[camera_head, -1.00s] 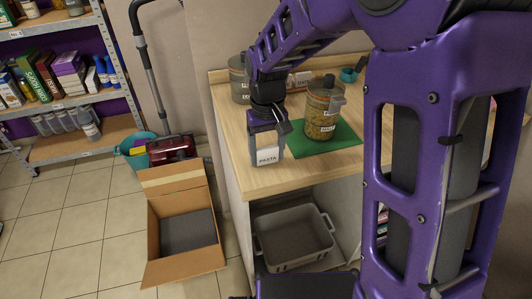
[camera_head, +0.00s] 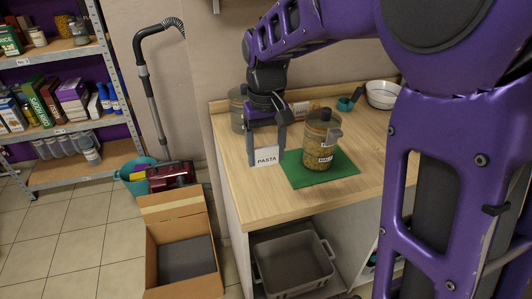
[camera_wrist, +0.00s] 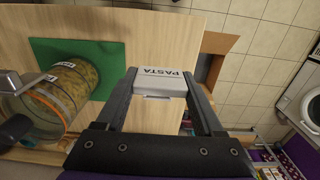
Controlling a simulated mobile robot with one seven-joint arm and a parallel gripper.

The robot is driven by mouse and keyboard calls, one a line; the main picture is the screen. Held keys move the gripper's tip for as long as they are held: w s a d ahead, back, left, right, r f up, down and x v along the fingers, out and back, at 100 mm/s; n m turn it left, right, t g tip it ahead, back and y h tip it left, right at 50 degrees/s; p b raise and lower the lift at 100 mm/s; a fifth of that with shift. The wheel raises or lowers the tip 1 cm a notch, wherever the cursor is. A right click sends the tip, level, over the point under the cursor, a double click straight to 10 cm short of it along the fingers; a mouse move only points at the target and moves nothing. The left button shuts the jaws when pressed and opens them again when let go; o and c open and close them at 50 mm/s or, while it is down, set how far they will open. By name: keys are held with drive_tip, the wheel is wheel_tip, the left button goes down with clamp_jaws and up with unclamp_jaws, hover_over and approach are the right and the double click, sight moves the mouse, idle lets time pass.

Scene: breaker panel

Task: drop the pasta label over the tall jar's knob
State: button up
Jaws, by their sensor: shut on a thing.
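The white pasta label (camera_head: 266,157), marked PASTA, is held between the two fingers of my gripper (camera_head: 266,141). In the wrist view the label (camera_wrist: 160,84) sits between both fingertips (camera_wrist: 160,78). The tall jar (camera_head: 319,150), glass with yellowish contents, stands upright on a green mat (camera_head: 300,177), to the right of my gripper. Its dark knob (camera_head: 326,114) is on top with nothing in view around it; a metal clasp and white tags are on its side. In the wrist view the jar (camera_wrist: 72,85) lies left of the label, apart from it.
A small tagged item (camera_head: 301,108), a teal cup (camera_head: 346,104) and a white bowl (camera_head: 382,94) are at the back of the wooden counter (camera_head: 270,206). A grey bin (camera_head: 292,270) is below; an open cardboard box (camera_head: 174,207) stands on the floor.

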drive_tip(key=c, duration=0.6)
drive_tip(key=shift+r+p, duration=2.75)
drive_tip(key=shift+r, duration=0.3)
drive_tip(key=w+d+r+m+p, duration=0.1)
drive_tip(key=w+d+r+m, duration=0.2)
drive_tip(key=d, duration=0.4)
drive_tip(key=w+d+r+m+p, duration=0.1)
drive_tip(key=w+d+r+m, duration=0.2)
drive_tip(key=w+d+r, duration=0.2)
wheel_tip(320, 180, up, 2)
drive_tip(key=shift+w+d+r, duration=0.15)
drive_tip(key=shift+d+r, duration=0.05)
drive_tip(key=shift+d, duration=1)
